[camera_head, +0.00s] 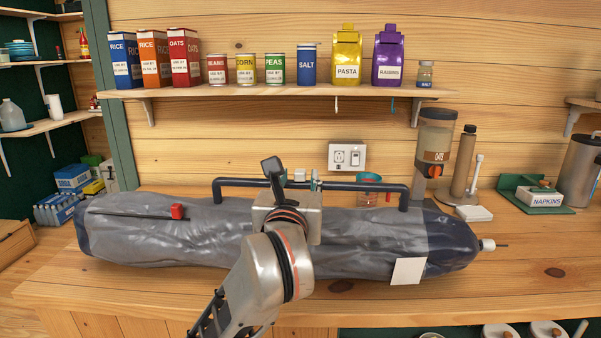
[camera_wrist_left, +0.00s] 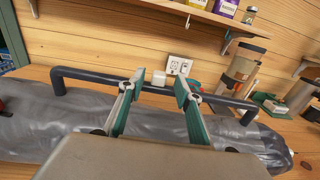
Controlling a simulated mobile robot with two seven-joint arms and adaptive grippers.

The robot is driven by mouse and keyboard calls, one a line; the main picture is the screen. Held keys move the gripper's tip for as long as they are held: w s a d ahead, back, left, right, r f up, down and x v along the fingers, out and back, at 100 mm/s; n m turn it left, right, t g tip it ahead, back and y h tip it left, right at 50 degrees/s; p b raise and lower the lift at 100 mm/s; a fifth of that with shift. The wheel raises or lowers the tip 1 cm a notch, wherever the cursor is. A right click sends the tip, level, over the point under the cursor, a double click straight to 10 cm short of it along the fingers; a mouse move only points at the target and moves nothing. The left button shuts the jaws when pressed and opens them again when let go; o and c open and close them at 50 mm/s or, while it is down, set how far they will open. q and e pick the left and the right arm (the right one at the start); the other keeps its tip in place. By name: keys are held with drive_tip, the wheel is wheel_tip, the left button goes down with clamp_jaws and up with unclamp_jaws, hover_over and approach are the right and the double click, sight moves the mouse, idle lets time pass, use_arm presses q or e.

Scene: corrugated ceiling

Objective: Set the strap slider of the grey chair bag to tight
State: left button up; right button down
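A red slider (camera_head: 177,211) sits at the right end of a thin dark strip (camera_head: 125,214) on the bag's left part. A dark handle bar (camera_head: 365,187) runs along the top; it also shows in the left wrist view (camera_wrist_left: 90,76). My left gripper (camera_head: 292,176) is at the middle of this bar, well right of the red slider. In the left wrist view its fingers (camera_wrist_left: 158,92) are apart, with the bar seen between them; contact is unclear. My right gripper is not in view.
A small white block (camera_head: 299,174) shows near the bar. A white tag (camera_head: 408,271) hangs on the bag's front. A shelf (camera_head: 260,93) with boxes and cans is above. A dispenser (camera_head: 434,140) and napkin holder (camera_head: 540,190) stand behind right. The counter front is clear.

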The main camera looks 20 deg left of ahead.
sight(301, 173)
use_arm(q)
drive_tip(key=x, duration=0.4)
drive_tip(key=shift+w+a, duration=0.15)
drive_tip(key=shift+w, duration=0.25)
clamp_jaws()
